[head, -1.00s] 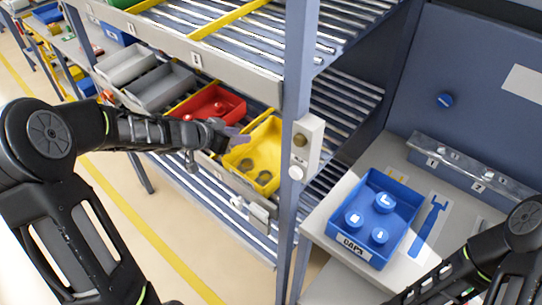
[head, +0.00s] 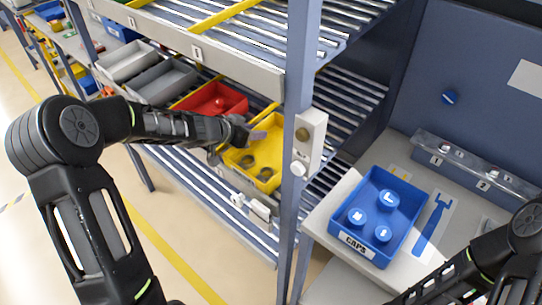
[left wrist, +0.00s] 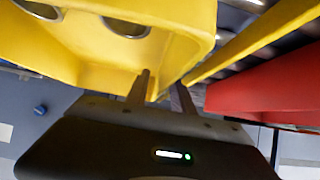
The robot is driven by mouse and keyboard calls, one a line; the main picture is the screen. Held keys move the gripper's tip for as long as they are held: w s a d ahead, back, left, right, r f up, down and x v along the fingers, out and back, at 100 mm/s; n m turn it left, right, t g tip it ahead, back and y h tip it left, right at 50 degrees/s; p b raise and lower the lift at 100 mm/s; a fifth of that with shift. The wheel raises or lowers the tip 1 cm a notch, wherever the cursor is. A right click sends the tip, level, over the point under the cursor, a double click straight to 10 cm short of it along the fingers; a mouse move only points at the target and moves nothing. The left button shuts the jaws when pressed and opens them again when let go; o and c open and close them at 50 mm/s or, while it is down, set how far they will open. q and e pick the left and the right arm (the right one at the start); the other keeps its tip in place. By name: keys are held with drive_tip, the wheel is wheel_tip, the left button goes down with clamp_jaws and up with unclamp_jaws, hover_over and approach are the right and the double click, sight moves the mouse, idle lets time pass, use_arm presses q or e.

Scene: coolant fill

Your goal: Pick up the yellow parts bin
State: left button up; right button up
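The yellow parts bin (head: 272,150) sits on the lower roller shelf, between the red bin and the blue-grey rack post. It holds a few dark round parts. My left gripper (head: 257,138) is at the bin's left side, with a finger showing over its edge. In the left wrist view the yellow bin (left wrist: 75,48) fills the upper left. The left gripper's two fingers (left wrist: 161,92) are apart, near the bin's wall corner. I cannot tell whether they touch the wall. My right arm comes in at the lower right; its gripper is out of view.
A red bin (head: 232,97) stands left of the yellow one, with a yellow divider rail between; it also shows in the left wrist view (left wrist: 265,85). Grey bins (head: 163,82) stand farther left. The upper shelf (head: 240,68) hangs above. A blue caps bin (head: 398,242) stands on the right bench.

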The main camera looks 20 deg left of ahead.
use_arm(q)
drive_tip(key=shift+w+d+f, duration=0.15)
drive_tip(key=shift+w+f, duration=0.1)
drive_tip(key=shift+w, duration=0.15)
drive_tip(key=shift+c, duration=0.6)
clamp_jaws()
idle(0.9)
